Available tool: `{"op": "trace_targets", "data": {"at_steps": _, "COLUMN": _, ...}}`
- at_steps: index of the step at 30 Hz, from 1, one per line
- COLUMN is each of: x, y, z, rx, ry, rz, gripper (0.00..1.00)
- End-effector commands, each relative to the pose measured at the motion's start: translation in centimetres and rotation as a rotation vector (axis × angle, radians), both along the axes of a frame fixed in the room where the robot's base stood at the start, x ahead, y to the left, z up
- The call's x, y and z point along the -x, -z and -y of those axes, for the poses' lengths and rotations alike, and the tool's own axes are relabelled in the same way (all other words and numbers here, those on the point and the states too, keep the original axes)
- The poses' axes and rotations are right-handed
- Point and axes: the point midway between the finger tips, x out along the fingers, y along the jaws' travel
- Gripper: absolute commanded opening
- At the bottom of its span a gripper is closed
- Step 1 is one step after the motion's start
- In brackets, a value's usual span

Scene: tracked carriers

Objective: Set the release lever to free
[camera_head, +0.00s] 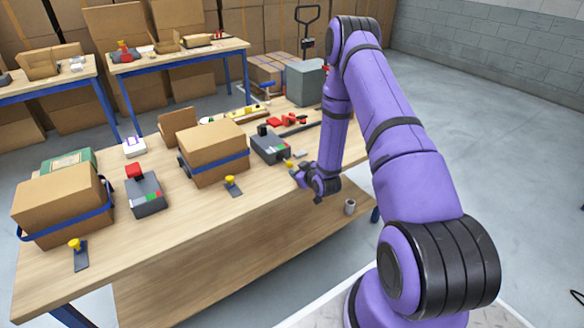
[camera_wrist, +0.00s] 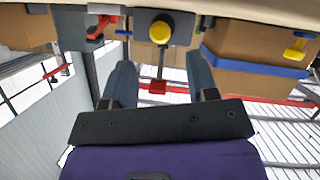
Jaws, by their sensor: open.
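Small dark plates with yellow knobs stand along the front of the bench: one at the left (camera_head: 75,246), one in the middle (camera_head: 232,182), and one (camera_head: 290,164) just left of my gripper (camera_head: 318,188), partly hidden. I cannot tell which is the release lever, or its setting. In the wrist view a yellow knob (camera_wrist: 160,31) on a dark plate lies beyond and between the fingertips of my gripper (camera_wrist: 160,64). The fingers are apart, empty and not touching it. A thin grey bar with a red end (camera_wrist: 157,87) also shows between them.
A carton with a blue strap (camera_head: 213,155) stands mid-bench, another (camera_head: 62,208) at the left. Grey boxes with a red knob (camera_head: 146,196) and a black knob (camera_head: 270,148) stand beside them. A grey block (camera_head: 305,82) is at the far end. The floor at right is clear.

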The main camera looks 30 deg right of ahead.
Motion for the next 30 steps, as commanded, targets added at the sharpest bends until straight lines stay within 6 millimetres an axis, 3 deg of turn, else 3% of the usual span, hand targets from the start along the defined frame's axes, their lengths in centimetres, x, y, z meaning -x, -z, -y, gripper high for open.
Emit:
{"op": "trace_targets", "data": {"at_steps": 6, "x": -3.5, "y": 1.3, "z": 0.2, "rx": 0.000, "ry": -0.001, "rz": 0.002, "gripper": 0.53}}
{"op": "trace_targets", "data": {"at_steps": 11, "x": -5.2, "y": 2.0, "z": 0.3, "rx": 0.000, "ry": 0.000, "rz": 0.001, "gripper": 0.53}}
{"op": "trace_targets", "data": {"at_steps": 24, "x": -6.1, "y": 2.3, "z": 0.4, "rx": 0.000, "ry": 0.000, "rz": 0.000, "gripper": 0.53}}
{"op": "trace_targets", "data": {"at_steps": 30, "x": -6.0, "y": 2.3, "z": 0.4, "rx": 0.000, "ry": 0.000, "rz": 0.000, "gripper": 0.07}}
